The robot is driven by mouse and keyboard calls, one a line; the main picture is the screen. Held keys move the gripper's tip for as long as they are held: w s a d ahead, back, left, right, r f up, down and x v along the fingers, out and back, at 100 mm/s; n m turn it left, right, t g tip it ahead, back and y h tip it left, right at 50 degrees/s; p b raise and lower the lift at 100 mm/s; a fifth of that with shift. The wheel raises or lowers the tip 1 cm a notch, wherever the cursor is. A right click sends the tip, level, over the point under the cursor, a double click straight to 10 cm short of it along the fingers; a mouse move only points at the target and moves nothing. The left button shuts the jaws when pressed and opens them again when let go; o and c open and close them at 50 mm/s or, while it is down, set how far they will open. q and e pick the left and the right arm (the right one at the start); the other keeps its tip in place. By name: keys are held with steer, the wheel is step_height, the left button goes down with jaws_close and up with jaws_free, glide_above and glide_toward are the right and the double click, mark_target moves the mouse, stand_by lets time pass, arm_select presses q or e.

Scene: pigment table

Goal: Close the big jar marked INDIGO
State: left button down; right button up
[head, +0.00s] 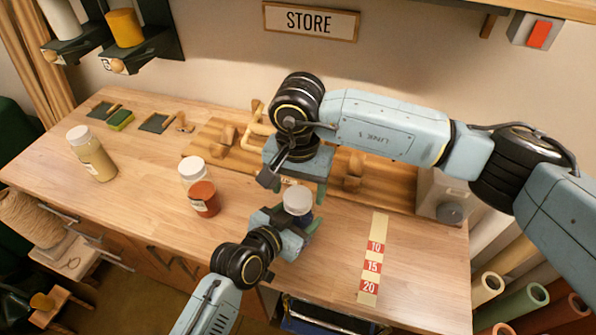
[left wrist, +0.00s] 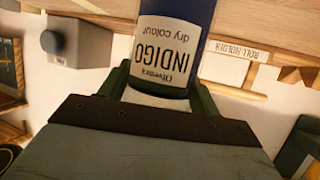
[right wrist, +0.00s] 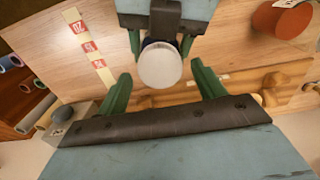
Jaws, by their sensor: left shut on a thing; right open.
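The INDIGO jar is dark blue with a cream label (left wrist: 163,50) and a white lid (head: 298,200). My left gripper (head: 296,224) is shut around its upper part; the label appears upside down in the left wrist view. The white lid is on the jar's top, and it also shows as a round disc in the right wrist view (right wrist: 160,65). I cannot tell how firmly it is seated. My right gripper (head: 302,186) points down from above and behind, open, with its fingers (right wrist: 160,75) apart on either side of the lid, not visibly touching it.
A yellow jar (head: 95,158) stands farther left. A numbered strip (head: 371,268) lies at right. A wooden rack (head: 232,160) is behind. The left front tabletop is clear.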

steer(key=shift+f, duration=0.75)
steer(key=shift+c, duration=0.4)
steer(key=c, duration=0.9)
steer(key=m, duration=0.5)
steer(key=shift+m, duration=0.4)
steer(key=shift+c, duration=0.2)
steer(key=m, duration=0.4)
steer(key=o, duration=1.1)
